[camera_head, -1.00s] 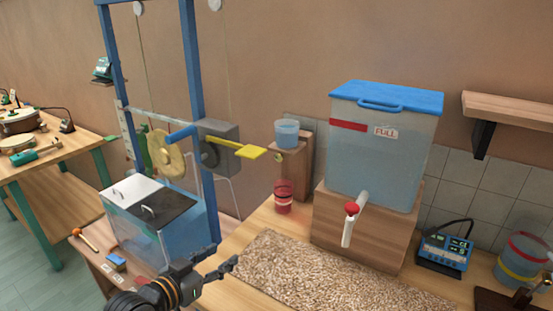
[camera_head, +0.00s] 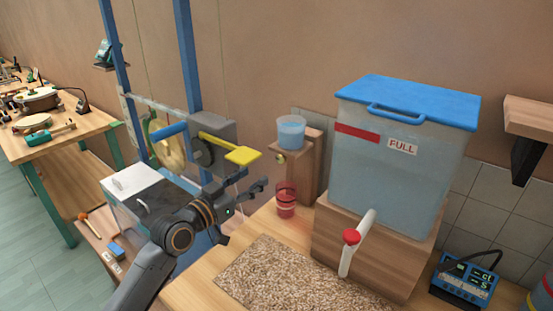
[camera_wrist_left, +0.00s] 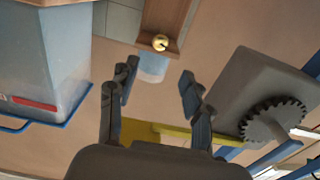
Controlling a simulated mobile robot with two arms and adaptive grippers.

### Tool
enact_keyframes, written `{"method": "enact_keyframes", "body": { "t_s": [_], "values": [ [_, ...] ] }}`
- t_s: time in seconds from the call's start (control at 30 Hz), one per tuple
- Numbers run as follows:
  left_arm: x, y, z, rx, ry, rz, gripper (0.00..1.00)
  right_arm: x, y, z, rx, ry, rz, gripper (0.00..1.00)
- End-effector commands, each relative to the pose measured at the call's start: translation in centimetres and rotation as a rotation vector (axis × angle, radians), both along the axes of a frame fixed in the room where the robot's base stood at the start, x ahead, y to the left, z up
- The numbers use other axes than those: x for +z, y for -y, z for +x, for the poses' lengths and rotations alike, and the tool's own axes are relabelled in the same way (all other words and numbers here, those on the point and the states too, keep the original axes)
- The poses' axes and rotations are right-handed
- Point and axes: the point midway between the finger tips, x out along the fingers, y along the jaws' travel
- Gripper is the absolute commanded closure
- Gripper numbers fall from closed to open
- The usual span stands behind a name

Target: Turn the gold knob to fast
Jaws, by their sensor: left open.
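The gold knob (camera_head: 281,159) is a small round knob on the front of a wooden block (camera_head: 306,176) that carries a clear cup of blue water (camera_head: 291,131). In the left wrist view the knob (camera_wrist_left: 160,43) shows beyond the fingertips, roughly in line with the gap between them. My left gripper (camera_head: 259,193) is open and empty. It is in front of the block and to the lower left of the knob, not touching it. I cannot read any speed mark at the knob. My right gripper is not in view.
A yellow paddle (camera_head: 243,155) on a grey gearbox (camera_head: 212,142) is close above my left gripper. A red cup (camera_head: 286,201) stands just right of it. A grain bed (camera_head: 282,275) lies in front.

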Motion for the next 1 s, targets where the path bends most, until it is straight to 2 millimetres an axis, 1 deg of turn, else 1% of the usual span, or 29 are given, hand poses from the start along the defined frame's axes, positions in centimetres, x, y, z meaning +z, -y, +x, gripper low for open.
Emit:
{"method": "enact_keyframes", "body": {
  "t_s": [0.03, 0.1, 0.17, 0.3, 0.5, 0.7, 0.97, 1.0],
  "values": [
    [0.3, 0.7, 1.0, -0.001, 0.001, -0.003, 0.51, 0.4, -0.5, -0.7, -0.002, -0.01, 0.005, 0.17],
    [0.3, 1.5, 2.1, -0.001, -0.001, -0.002, 0.51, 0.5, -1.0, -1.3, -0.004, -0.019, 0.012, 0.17],
    [0.2, 2.2, 3.1, -0.001, -0.001, -0.002, 0.51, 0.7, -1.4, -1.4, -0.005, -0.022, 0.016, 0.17],
    [0.2, 3.5, 5.2, -0.001, -0.001, 0.0, 0.51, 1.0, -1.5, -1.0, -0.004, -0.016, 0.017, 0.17],
    [0.1, 4.9, 7.3, -0.001, -0.001, 0.001, 0.51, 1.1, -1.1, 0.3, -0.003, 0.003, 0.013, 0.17],
    [0.0, 5.6, 8.2, -0.001, 0.0, 0.001, 0.51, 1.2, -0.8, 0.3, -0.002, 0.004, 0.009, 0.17],
    [0.0, 5.6, 8.3, -0.001, 0.0, 0.001, 0.51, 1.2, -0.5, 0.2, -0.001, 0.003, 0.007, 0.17],
    [0.0, 5.6, 8.3, -0.001, 0.0, 0.001, 0.53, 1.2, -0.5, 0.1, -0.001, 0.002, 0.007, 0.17]
  ]
}}
